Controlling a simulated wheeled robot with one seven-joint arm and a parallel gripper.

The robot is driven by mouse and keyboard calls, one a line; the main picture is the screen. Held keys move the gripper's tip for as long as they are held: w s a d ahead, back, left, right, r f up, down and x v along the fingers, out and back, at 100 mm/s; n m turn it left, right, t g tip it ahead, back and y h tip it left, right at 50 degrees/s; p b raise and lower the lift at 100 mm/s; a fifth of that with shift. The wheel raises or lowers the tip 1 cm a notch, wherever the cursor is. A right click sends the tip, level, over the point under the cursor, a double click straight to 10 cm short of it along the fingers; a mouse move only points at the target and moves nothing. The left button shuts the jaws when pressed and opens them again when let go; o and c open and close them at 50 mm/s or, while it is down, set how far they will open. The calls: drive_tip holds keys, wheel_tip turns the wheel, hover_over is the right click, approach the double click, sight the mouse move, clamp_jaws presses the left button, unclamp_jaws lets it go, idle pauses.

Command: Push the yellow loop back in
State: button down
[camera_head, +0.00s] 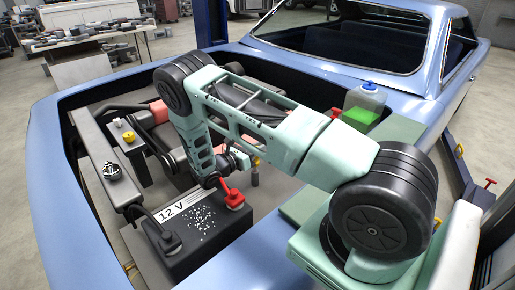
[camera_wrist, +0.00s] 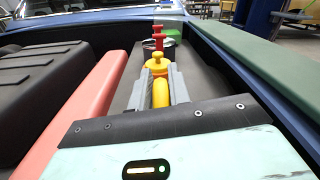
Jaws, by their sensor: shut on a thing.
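The yellow loop (camera_wrist: 161,93) is between the two grey fingers of my gripper (camera_wrist: 160,80), which are shut on it in the wrist view. A yellow knob-like top (camera_wrist: 158,62) shows just beyond the fingertips. In the head view a small yellow piece (camera_head: 255,161) shows beside my gripper (camera_head: 243,160), low in the engine bay, with a short dark cylinder (camera_head: 255,178) below it. My arm hides part of this area. How deep the loop sits cannot be told.
The battery marked 12 V (camera_head: 195,235) with a red terminal cover (camera_head: 232,197) stands near my gripper. A bottle with green liquid (camera_head: 363,108) stands at the bay's right side. Blue body panels (camera_head: 75,215) edge the bay.

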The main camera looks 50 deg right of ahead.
drive_tip(key=c, duration=1.3)
unclamp_jaws()
drive_tip(key=shift+c, duration=0.2)
drive_tip(key=shift+a, duration=0.1)
drive_tip(key=a+b, duration=0.1)
drive_tip(key=a, duration=0.4)
drive_tip(key=w+a+b, duration=0.1)
drive_tip(key=a+b, duration=0.1)
drive_tip(key=a, duration=0.3)
drive_tip(key=a+b, duration=0.2)
drive_tip(key=a, duration=0.3)
drive_tip(key=shift+w+a+f, duration=0.1)
drive_tip(key=shift+w+a, duration=0.2)
drive_tip(key=shift+a+b, duration=0.35)
drive_tip(key=shift+a, duration=0.45)
drive_tip(key=shift+c, duration=0.2)
